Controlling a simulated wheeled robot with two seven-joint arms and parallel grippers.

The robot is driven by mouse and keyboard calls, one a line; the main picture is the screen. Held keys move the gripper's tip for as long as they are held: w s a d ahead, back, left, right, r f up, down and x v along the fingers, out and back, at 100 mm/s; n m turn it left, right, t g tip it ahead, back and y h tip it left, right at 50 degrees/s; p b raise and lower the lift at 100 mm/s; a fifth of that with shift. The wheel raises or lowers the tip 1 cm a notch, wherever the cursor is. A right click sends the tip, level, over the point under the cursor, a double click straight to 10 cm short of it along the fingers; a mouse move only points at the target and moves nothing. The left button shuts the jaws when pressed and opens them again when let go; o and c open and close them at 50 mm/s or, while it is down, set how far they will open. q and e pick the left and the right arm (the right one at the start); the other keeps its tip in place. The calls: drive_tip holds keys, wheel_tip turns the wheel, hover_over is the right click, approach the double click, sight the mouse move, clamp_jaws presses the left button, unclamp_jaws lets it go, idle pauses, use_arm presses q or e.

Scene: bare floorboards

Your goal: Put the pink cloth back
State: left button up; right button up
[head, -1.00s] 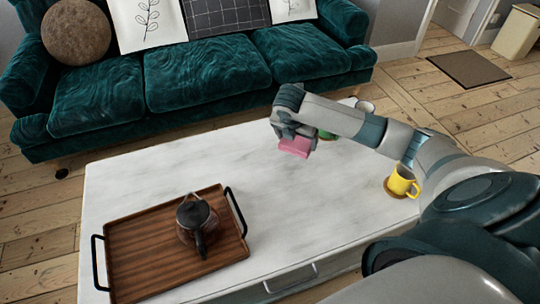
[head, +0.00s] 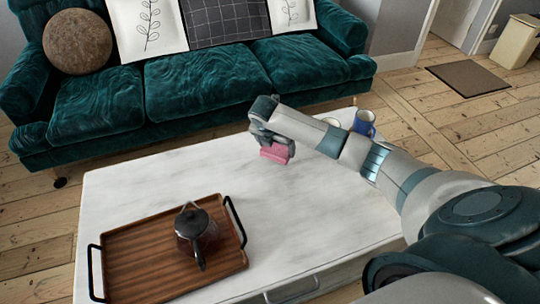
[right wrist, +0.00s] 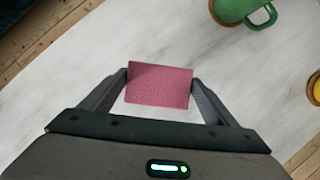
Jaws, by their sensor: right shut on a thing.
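The pink cloth (head: 275,152) is a small folded block over the far middle of the white table (head: 150,170). My right gripper (head: 271,143) is shut on it. In the right wrist view the cloth (right wrist: 160,86) sits between the two fingers of my right gripper (right wrist: 160,80). I cannot tell whether the cloth touches the tabletop. My left gripper is not in view.
A wooden tray (head: 130,250) with a dark teapot (head: 192,225) stands at the table's left. A blue mug (head: 364,124) stands behind my right arm. The right wrist view shows a green mug (right wrist: 236,9) and a yellow mug's edge (right wrist: 316,88). The table's middle is clear.

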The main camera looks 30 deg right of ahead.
sight(270, 154)
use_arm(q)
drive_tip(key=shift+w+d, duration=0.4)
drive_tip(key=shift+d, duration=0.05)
use_arm(e)
drive_tip(key=shift+w+a+f, duration=0.2)
drive_tip(key=shift+w+f, duration=0.25)
drive_tip(key=shift+w, duration=0.3)
drive_tip(key=shift+w+a+f, duration=0.2)
drive_tip(key=shift+w+f, duration=0.25)
drive_tip(key=shift+w, duration=0.3)
drive_tip(key=shift+f, duration=0.1)
drive_tip(key=shift+f+b, duration=0.3)
wheel_tip(270, 154, down, 3)
drive_tip(key=shift+f, duration=0.15)
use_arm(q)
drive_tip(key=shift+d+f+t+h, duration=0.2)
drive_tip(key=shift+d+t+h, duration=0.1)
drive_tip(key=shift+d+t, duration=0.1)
use_arm(e)
drive_tip(key=o, duration=1)
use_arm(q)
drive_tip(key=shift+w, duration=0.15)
